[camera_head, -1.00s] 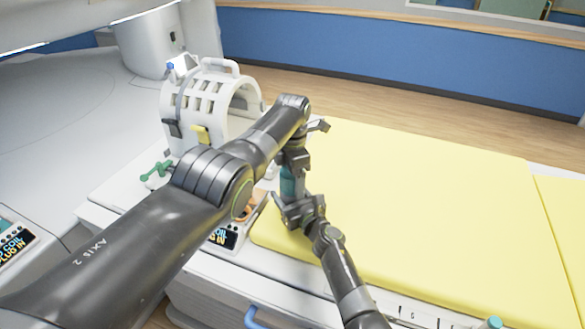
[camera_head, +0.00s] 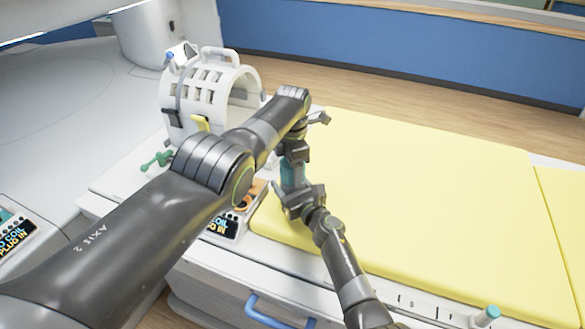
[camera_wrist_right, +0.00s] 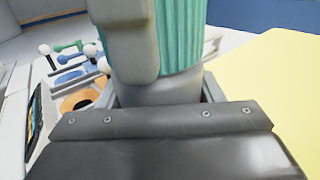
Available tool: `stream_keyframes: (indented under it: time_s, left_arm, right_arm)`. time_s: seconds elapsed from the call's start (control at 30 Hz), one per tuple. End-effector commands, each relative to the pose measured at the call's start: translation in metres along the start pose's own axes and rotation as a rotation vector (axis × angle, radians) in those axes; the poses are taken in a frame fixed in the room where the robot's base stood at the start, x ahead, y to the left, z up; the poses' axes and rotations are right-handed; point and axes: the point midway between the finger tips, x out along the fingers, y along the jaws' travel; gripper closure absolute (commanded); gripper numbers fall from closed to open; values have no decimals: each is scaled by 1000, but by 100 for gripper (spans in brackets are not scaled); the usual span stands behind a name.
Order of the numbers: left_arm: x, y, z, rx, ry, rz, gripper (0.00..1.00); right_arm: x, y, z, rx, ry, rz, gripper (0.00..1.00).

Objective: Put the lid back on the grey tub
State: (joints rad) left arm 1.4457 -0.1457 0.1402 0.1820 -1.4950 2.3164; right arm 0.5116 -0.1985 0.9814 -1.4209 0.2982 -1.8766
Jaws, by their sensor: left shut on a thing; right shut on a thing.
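The teal ribbed lid (camera_head: 291,175) shows between my two grippers in the head view. My left gripper (camera_head: 294,161) reaches down from above and is shut on it. In the right wrist view the lid (camera_wrist_right: 182,35) stands directly above the grey tub (camera_wrist_right: 168,92), with a pale grey finger across its front. My right gripper (camera_head: 300,195) is shut around the tub from below and in front. The tub is mostly hidden in the head view. Lid and tub look in line and very close; I cannot tell whether the lid is seated.
A white cage-like coil (camera_head: 207,88) stands at the back left. A yellow mattress (camera_head: 420,190) fills the right side. A control box with a lit display (camera_head: 222,227) and a green knobbed part (camera_head: 157,161) lie left of the grippers. A blue handle (camera_head: 268,312) is on the front.

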Motion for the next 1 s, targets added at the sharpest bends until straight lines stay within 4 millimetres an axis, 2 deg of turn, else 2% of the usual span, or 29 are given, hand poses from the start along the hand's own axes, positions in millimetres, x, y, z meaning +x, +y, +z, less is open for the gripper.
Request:
stream_keyframes:
  time_s: [0.6,0.8,1.0]
  left_arm:
    - [2,-2,-1,902,-2,-9,70]
    - [2,-2,-2,1075,-2,-11,70]
    - [2,-2,-2,1100,-2,-12,70]
  right_arm:
    - [0,0,0,1,1,-2,100]
    - [0,-1,0,2,1,-3,100]
    - [0,-1,0,2,1,-4,100]
